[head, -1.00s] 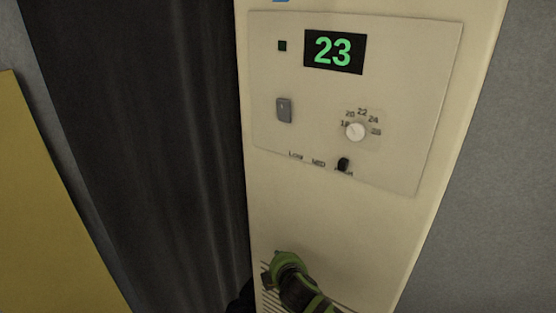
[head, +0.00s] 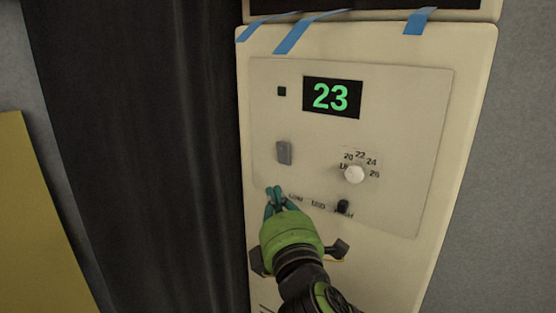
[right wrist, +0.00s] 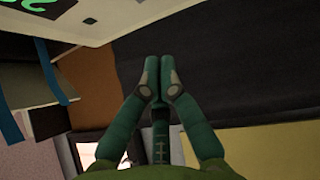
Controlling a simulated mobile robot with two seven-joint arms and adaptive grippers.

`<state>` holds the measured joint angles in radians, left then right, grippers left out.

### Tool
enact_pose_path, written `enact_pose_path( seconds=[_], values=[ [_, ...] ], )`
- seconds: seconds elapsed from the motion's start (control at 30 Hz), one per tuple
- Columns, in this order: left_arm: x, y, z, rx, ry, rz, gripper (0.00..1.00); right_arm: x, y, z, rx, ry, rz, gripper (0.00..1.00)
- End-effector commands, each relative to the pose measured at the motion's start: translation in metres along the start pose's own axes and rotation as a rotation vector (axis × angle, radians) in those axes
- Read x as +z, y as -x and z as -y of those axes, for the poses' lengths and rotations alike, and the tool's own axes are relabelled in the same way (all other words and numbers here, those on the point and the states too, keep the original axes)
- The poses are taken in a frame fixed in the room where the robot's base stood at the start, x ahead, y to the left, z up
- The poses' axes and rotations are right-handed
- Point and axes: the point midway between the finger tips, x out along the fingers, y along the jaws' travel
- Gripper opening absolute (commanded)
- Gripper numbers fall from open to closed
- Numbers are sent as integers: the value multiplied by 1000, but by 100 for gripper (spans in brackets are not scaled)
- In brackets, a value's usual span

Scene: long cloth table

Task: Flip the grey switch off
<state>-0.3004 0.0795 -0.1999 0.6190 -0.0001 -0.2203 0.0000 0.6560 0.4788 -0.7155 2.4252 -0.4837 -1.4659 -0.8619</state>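The grey switch (head: 284,152) is a small upright rocker on the left side of the cream control panel (head: 400,120). My right gripper (head: 274,190) is just below the switch in the head view, with its teal fingertips pointing up and apart from it in the picture. In the right wrist view the fingertips (right wrist: 159,80) are together with nothing between them. The switch cannot be made out in the right wrist view. How far the fingertips are from the panel is hard to tell. My left gripper is not in view.
Blue tape strips (head: 300,32) hang above. A dark curtain (head: 130,150) is left of the cream unit.

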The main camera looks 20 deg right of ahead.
Motion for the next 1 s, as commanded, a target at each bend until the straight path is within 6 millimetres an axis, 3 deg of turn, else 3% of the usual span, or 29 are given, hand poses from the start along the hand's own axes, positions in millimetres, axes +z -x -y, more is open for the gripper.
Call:
enact_pose_path(
  seconds=[0.5, 0.7, 1.0],
  values=[
    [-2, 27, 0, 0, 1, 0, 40, 2, -100, -3, -2, 0, 3, 0],
    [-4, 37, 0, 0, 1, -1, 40, 23, -118, -2, -2, 0, 3, 0],
    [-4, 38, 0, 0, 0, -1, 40, 30, -124, 0, -1, -2, 1, 0]
  ],
)
